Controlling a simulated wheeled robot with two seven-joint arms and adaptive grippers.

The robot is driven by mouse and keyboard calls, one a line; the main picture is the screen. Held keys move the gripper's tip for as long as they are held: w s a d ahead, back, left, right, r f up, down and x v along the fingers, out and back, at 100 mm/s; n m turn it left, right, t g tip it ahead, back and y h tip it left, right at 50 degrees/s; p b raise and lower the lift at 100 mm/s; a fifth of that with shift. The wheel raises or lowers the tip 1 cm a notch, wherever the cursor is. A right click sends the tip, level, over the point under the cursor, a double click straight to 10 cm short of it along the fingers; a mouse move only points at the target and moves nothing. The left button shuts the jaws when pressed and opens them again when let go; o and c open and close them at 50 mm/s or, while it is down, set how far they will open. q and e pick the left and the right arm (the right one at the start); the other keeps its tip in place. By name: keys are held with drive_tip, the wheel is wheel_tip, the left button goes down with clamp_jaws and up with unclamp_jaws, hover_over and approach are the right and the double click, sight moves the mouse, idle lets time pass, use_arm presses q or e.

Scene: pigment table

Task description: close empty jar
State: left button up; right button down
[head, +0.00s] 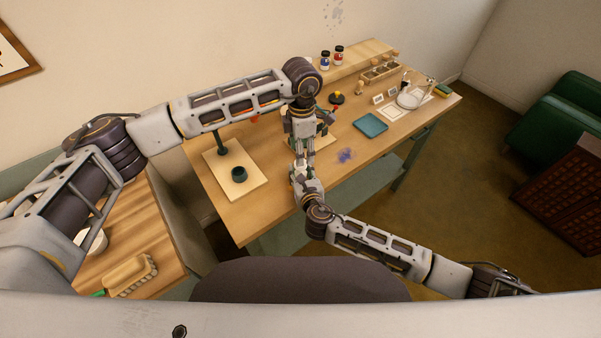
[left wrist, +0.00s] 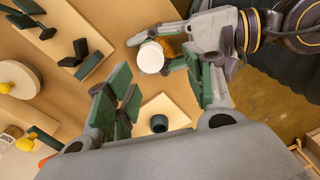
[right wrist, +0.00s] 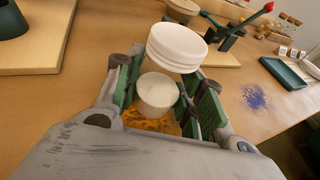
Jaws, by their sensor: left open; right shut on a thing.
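A white cylindrical piece (right wrist: 157,95) sits between the fingers of my right gripper (right wrist: 160,92), which is shut on it. A wider white round piece (right wrist: 178,46), lid-like, shows just above it; I cannot tell whether they touch. An orange patch shows below the smaller piece, near the palm. In the left wrist view a white round top (left wrist: 151,58) shows at the right gripper's fingers. My left gripper (left wrist: 155,95) is open, with nothing seen between its fingers. In the head view it hangs close above the right gripper, so the jar is mostly hidden there.
A dark green cup (head: 239,173) stands on a pale board (head: 217,161) at the table's left. A teal tray (head: 370,125) and a blue-purple powder stain (head: 346,155) lie to the right. Small jars (head: 325,60) and a corked vial rack (head: 380,70) stand at the back.

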sight(301, 171)
use_arm(q)
drive_tip(key=n, duration=0.1)
drive_tip(key=d+r+n, duration=0.1)
drive_tip(key=n, duration=0.1)
drive_tip(key=shift+w+r+h, duration=0.15)
drive_tip(key=shift+w+h, duration=0.15)
drive_tip(key=shift+w+a+r+n, duration=0.2)
drive_tip(key=shift+a+n, duration=0.05)
drive_tip(key=shift+n, duration=0.55)
drive_tip(key=shift+w+a+n, duration=0.1)
drive_tip(key=shift+a+n, duration=0.2)
drive_tip(key=shift+n, duration=0.8)
drive_tip(key=shift+a+n, duration=0.15)
drive_tip(key=shift+n, duration=0.95)
drive_tip(key=shift+f, duration=0.15)
drive_tip(key=shift+f, duration=3.9)
